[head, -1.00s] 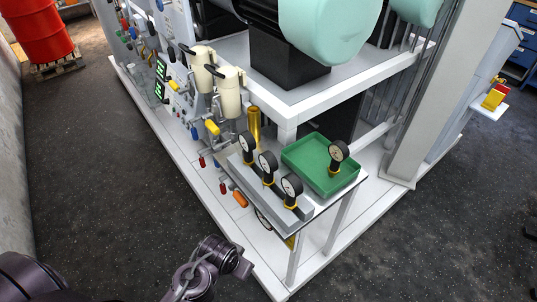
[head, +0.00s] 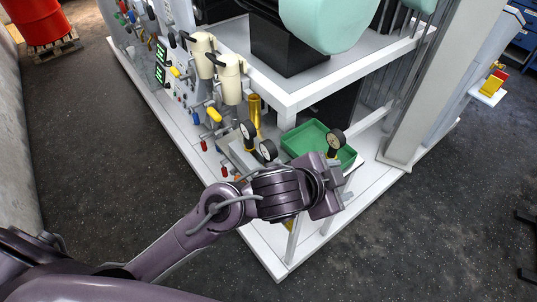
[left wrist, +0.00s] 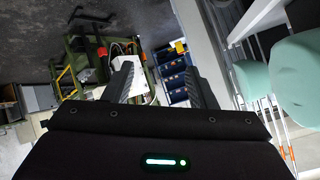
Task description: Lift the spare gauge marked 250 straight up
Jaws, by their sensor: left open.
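Two black gauges with white faces, one at the back (head: 248,130) and one in front of it (head: 268,150), stand on a grey rack (head: 238,157). Another gauge (head: 336,141) stands upright in the green tray (head: 300,132). No dial marking is legible, so I cannot tell which is marked 250. My left gripper (head: 338,190) is in front of the tray and rack, nearer the camera, and its arm hides part of both. In the left wrist view its two fingers (left wrist: 162,86) are apart with nothing between them. My right gripper is not in view.
A white framed skid with a mint-green tank (head: 325,25) rises behind the tray. Cream canisters (head: 230,75) and a brass cylinder (head: 254,112) stand left of it. A white post (head: 420,90) is at right. The dark floor at lower right is clear.

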